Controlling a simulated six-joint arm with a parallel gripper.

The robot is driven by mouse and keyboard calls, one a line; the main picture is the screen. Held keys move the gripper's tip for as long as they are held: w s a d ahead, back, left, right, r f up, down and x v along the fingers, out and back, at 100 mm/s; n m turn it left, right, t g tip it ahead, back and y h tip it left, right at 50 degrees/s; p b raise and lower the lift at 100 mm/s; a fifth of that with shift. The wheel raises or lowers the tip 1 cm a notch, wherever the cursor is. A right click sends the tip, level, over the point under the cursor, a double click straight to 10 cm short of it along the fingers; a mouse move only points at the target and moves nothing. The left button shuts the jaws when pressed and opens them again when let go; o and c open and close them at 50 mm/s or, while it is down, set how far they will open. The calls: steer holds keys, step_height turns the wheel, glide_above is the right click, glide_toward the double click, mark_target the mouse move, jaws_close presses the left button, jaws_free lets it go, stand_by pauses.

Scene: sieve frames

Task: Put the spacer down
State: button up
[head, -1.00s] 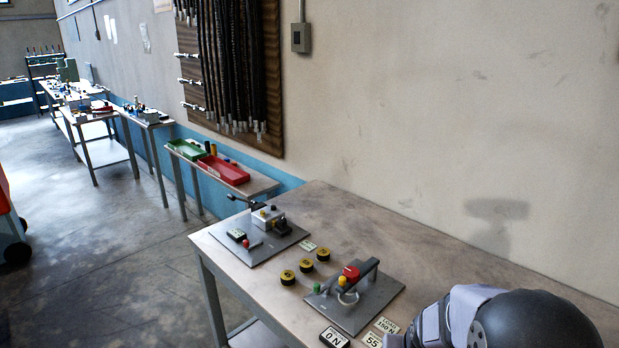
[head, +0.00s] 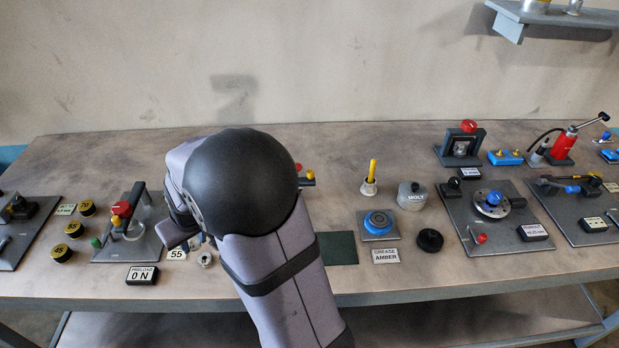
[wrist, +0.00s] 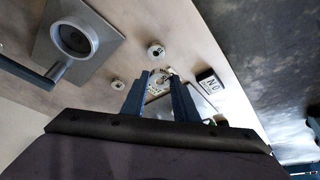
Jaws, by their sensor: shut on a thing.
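My gripper (wrist: 158,78) shows in the wrist view with its two blue-grey fingers shut on a small pale ring-like spacer (wrist: 158,83). The spacer sits between the fingertips, above the bench; I cannot tell whether it touches the top. Two similar small pale round pieces with dark centres lie near it, one beyond the fingertips (wrist: 156,51) and one left of them (wrist: 118,84). In the head view my arm hides the fingertips and the held spacer.
The "0 N" preload display (head: 142,275) and a clamp plate (head: 105,249) lie left of my arm. Several yellow-topped discs (head: 74,229) stand farther left. A grey plate with a round fixture (wrist: 108,50) is at the wrist view's upper left. A green mat (head: 338,251) lies right of my arm.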

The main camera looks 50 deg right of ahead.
steer(key=d+r+m+h, duration=0.15)
steer(key=d+r, duration=0.25)
steer(key=d, duration=1)
steer(key=d+r+m, duration=0.3)
steer(key=d, duration=1.1)
steer(key=s+d+f+m+g+b, duration=0.1)
steer(key=s+d+f+m, duration=0.1)
steer(key=d, duration=0.5)
steer(key=s+d+f+m+h+b, duration=0.1)
steer(key=s+d+f+m, duration=0.1)
steer(key=s+d, duration=0.3)
steer(key=shift+d+f+m+g+b, duration=0.4)
steer(key=shift+d+f, duration=0.25)
steer(key=shift+d, duration=0.35)
steer(key=shift+h, duration=0.25)
steer(key=shift+s+f+p, duration=0.1)
steer(key=shift+f+p, duration=1.6)
steer(key=shift+f, duration=3.3)
